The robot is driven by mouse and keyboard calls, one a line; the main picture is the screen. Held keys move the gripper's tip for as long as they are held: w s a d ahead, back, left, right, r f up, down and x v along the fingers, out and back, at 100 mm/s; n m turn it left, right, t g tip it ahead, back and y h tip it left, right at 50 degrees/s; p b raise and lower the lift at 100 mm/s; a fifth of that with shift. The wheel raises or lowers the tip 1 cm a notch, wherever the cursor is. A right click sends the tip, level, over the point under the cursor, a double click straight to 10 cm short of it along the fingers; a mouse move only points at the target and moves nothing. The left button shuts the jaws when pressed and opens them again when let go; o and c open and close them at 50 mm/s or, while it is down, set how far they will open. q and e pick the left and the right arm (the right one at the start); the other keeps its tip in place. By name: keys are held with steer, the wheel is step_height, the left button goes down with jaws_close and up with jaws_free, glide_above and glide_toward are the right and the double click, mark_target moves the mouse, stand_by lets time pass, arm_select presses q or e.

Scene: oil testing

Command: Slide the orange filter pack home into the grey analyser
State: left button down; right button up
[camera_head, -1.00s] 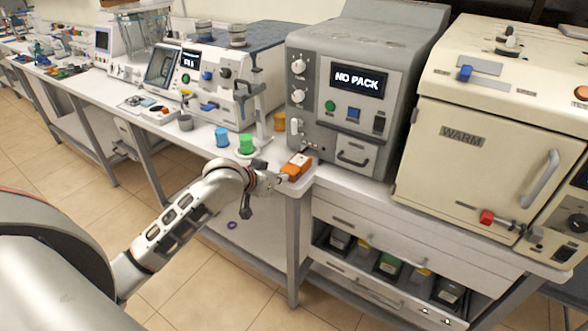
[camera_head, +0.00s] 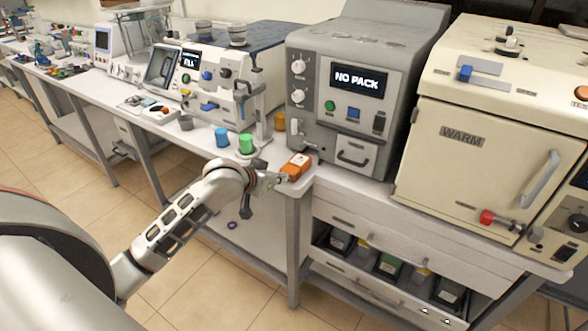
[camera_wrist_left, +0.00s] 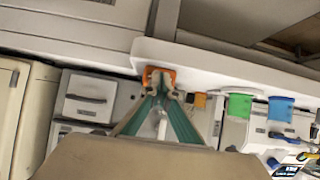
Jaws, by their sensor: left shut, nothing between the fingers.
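The orange filter pack (camera_head: 297,167), with a white top, lies on the bench near its front corner, in front of the lower left of the grey analyser (camera_head: 327,105). The analyser's display (camera_head: 357,81) reads "NO PACK". My left gripper (camera_head: 281,179) is shut and empty, its tips right at the near end of the pack. In the left wrist view the pack (camera_wrist_left: 149,76) shows just beyond the fingertips (camera_wrist_left: 161,92), which partly cover it. Whether they touch it, I cannot tell. My right gripper is not in view.
A green cup (camera_head: 246,143) and a blue cup (camera_head: 222,137) stand on the bench left of the pack. The cream oven (camera_head: 490,150) is to the right of the analyser. Open drawers (camera_head: 380,270) with bins lie below the bench top.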

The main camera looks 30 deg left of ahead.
mark_target(292, 167)
arm_select(q)
steer(key=shift+w, duration=0.1)
steer(key=shift+w, duration=0.4)
steer(key=shift+w, duration=0.3)
steer(key=shift+w+d, duration=0.1)
steer(key=shift+w, duration=0.25)
steer(key=shift+w, duration=0.35)
steer(key=shift+w, duration=0.3)
steer(key=shift+w+d, duration=0.1)
steer(key=shift+w, duration=0.6)
steer(key=shift+w+f, duration=0.1)
steer(key=shift+w, duration=0.25)
steer(key=shift+w, duration=0.3)
